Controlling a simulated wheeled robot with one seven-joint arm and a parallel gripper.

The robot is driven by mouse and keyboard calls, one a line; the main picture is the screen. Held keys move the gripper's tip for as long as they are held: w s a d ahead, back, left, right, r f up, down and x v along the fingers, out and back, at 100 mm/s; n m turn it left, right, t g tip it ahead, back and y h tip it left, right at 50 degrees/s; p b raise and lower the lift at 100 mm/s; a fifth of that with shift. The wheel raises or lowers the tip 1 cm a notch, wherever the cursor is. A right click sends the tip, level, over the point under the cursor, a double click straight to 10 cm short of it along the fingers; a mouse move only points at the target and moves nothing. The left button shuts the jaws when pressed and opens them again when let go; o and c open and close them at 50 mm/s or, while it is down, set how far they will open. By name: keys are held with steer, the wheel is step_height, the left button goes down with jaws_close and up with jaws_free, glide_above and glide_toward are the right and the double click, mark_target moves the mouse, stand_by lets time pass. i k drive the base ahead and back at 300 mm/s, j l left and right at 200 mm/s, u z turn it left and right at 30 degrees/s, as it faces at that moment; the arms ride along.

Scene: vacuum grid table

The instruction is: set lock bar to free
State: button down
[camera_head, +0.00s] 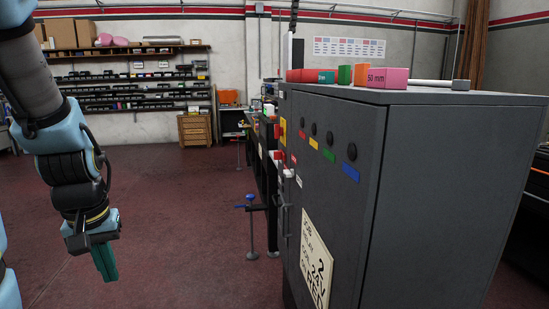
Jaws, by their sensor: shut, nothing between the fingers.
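My gripper (104,262) hangs at the left, pointing down over the open floor. Its teal fingers are together and hold nothing. It is well apart from the grey cabinet (430,190) on the right. I cannot make out a part that is surely the lock bar. A vertical handle (284,214) sits at the left side of the cabinet's front. A thin stand with a blue lever (250,206) rises from the floor left of the cabinet. The table behind the cabinet is mostly hidden.
Colored blocks, among them a pink one (388,77), lie on the cabinet top. The cabinet front carries several dark knobs, colored labels and a cream sign (317,258). Wall shelves (130,75) and a wooden drawer unit (195,129) stand far back. The red floor (180,220) between is clear.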

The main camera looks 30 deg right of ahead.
mark_target(280, 154)
steer(key=i+l+u, duration=0.3)
steer(key=i+l, duration=0.15)
steer(key=i, duration=0.25)
steer(key=i+l+u, duration=0.3)
steer(key=i+l, duration=0.3)
steer(key=i, duration=0.05)
